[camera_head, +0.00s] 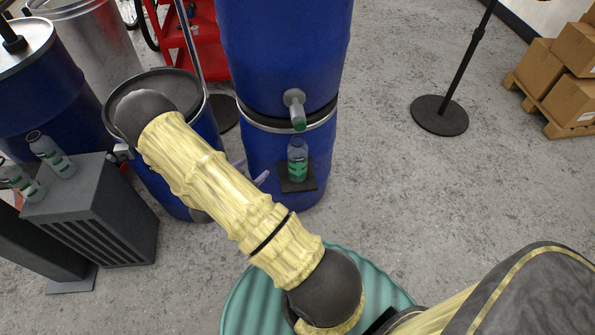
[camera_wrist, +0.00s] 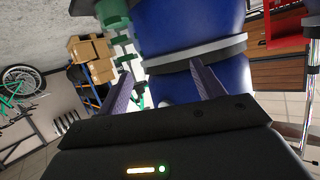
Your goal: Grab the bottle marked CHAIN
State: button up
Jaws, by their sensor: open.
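A clear bottle with a green label (camera_head: 298,161) stands on a small dark shelf (camera_head: 299,184) on the front of a blue barrel, below a grey spout with a green tip (camera_head: 296,110). Two similar bottles, one at the back (camera_head: 52,155) and one at the front (camera_head: 20,180), are on a grey slotted box at the left. I cannot read any label. My gripper's purple fingertips (camera_head: 251,170) show just left of the shelf bottle, apart from it. In the wrist view my gripper (camera_wrist: 160,80) is open, with no bottle clearly between its fingers.
Blue barrels (camera_head: 285,50) are stacked behind the shelf. An open blue bin (camera_head: 190,205) is partly behind my arm. The grey box (camera_head: 105,210) is at the left. A black stand (camera_head: 440,115) and cartons on a pallet (camera_head: 560,85) are at the right.

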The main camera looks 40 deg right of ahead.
aim_at(291, 162)
jog(key=s+d+f+m+g+h+b, duration=0.1)
jog(key=s+f+h+b, duration=0.1)
jog(key=s+f+h, duration=0.2)
jog(key=shift+s+d+f+h+b, duration=0.35)
jog(key=shift+s+f, duration=0.1)
jog(key=shift+s, duration=0.15)
jog(key=b+x, duration=0.1)
jog(key=x, duration=1)
jog(key=shift+w+d+f, duration=0.15)
jog(key=shift+d, duration=0.45)
jog(key=b+x, duration=0.1)
jog(key=x, duration=0.4)
jog(key=shift+d, duration=0.1)
